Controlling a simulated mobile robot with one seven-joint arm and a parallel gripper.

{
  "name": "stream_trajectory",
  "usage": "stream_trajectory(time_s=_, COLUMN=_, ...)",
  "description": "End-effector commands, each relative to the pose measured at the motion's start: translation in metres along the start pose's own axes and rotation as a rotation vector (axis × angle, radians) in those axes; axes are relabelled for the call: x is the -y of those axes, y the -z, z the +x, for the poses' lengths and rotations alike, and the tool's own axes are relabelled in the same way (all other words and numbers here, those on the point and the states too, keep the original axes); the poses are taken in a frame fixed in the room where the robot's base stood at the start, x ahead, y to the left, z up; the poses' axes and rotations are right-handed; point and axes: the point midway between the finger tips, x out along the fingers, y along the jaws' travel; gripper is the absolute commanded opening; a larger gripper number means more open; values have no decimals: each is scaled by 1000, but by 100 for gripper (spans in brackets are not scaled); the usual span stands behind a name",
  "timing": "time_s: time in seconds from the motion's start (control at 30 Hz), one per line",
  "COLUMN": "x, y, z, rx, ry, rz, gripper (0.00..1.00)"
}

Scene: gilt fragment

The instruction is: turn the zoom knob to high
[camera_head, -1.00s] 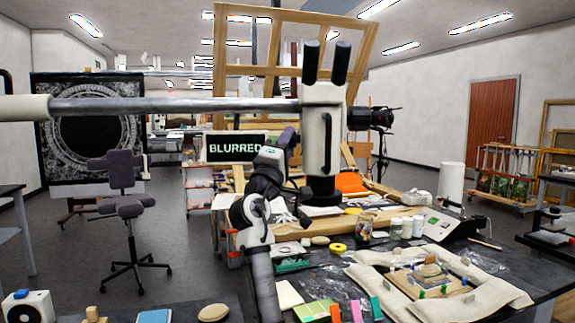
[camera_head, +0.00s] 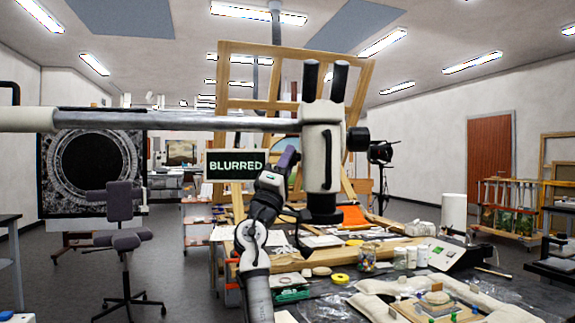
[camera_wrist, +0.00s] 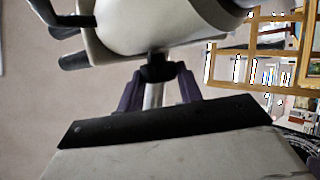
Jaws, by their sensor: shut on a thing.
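The microscope (camera_head: 320,140) is a cream body with two black eyepieces, hung on a long horizontal arm. In the wrist view its cream body (camera_wrist: 165,25) fills the top, with a small black knob (camera_wrist: 157,66) beneath it. My gripper (camera_wrist: 158,80) has its purple fingers on either side of this knob and is shut on it. In the head view my gripper (camera_head: 289,158) reaches the microscope's left side, and the knob is hidden there. I cannot read any zoom marking. A dark sign (camera_head: 236,165) behind reads "BLURRED".
The boom (camera_head: 190,121) crosses left of the microscope. Below, the bench holds a yellow tape roll (camera_head: 340,278), jars (camera_head: 400,258) and a padded frame (camera_head: 440,300). A wooden easel frame (camera_head: 240,60) stands behind. A stool (camera_head: 122,240) is at left.

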Motion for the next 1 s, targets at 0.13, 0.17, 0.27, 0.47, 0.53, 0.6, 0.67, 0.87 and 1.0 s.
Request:
stream_trajectory(time_s=0.13, x=0, y=0, z=0, rx=1, ry=0, rz=-1, gripper=41)
stream_trajectory(time_s=0.17, x=0, y=0, z=0, rx=1, ry=0, rz=-1, gripper=45)
stream_trajectory(time_s=0.27, x=0, y=0, z=0, rx=1, ry=0, rz=-1, gripper=57)
stream_trajectory(time_s=0.47, x=0, y=0, z=0, rx=1, ry=0, rz=0, gripper=57)
stream_trajectory(time_s=0.53, x=0, y=0, z=-1, rx=1, ry=0, rz=0, gripper=57)
stream_trajectory(time_s=0.6, x=1, y=0, z=-5, rx=1, ry=0, rz=0, gripper=57)
stream_trajectory(time_s=0.67, x=2, y=0, z=-11, rx=0, ry=0, rz=0, gripper=57)
stream_trajectory(time_s=0.87, x=3, y=-1, z=-51, rx=-1, ry=1, rz=1, gripper=57)
stream_trajectory(time_s=1.0, x=3, y=-1, z=-84, rx=-1, ry=1, rz=2, gripper=57)
